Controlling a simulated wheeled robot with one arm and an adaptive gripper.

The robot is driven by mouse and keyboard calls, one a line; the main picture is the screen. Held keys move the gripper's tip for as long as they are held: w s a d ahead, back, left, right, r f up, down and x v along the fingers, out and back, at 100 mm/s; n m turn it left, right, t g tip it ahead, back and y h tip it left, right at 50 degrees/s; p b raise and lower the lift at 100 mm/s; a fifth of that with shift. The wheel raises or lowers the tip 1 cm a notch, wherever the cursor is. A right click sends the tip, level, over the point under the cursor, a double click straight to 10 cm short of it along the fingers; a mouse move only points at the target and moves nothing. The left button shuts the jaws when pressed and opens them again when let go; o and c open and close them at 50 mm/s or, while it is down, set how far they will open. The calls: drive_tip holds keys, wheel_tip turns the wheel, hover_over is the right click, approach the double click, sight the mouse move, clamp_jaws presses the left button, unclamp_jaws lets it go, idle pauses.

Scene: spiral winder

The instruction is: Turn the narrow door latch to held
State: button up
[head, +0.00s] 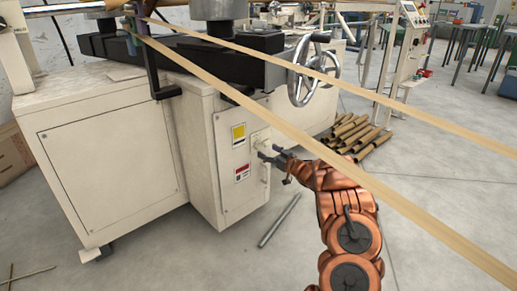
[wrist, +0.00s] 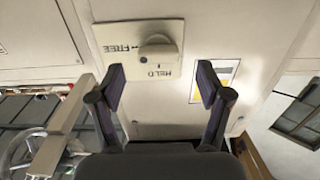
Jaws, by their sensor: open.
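The narrow door (head: 232,190) is a cream panel on the front of the machine's cabinet. Its latch is a pale rounded knob (wrist: 157,46) on a cream plate (wrist: 172,28). In the wrist view the plate's lettering is upside down, with FREE left of the knob and HELD below it. The knob looks wider from left to right; I cannot tell its exact setting. My gripper (wrist: 161,82) is open and empty, its two dark fingers apart below the knob in the picture, not around it. In the head view my gripper (head: 268,156) is close to the door's right side.
A yellow label (head: 239,133) and a red label (head: 242,173) are on the door. A handwheel (head: 314,70) juts out above right. Long tan strips (head: 290,131) cross in front. A metal rod (head: 280,221) lies on the floor, and cardboard tubes (head: 357,135) are piled at right.

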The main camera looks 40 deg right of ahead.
sight(262, 148)
drive_tip(key=w+b, duration=0.1)
drive_tip(key=w, duration=0.4)
drive_tip(key=shift+d+f, duration=0.1)
drive_tip(key=shift+w, duration=0.2)
drive_tip(key=shift+c, duration=0.3)
drive_tip(key=c, duration=1)
drive_tip(key=shift+a, duration=0.2)
drive_tip(key=shift+c, duration=0.5)
drive_tip(key=shift+d, duration=0.1)
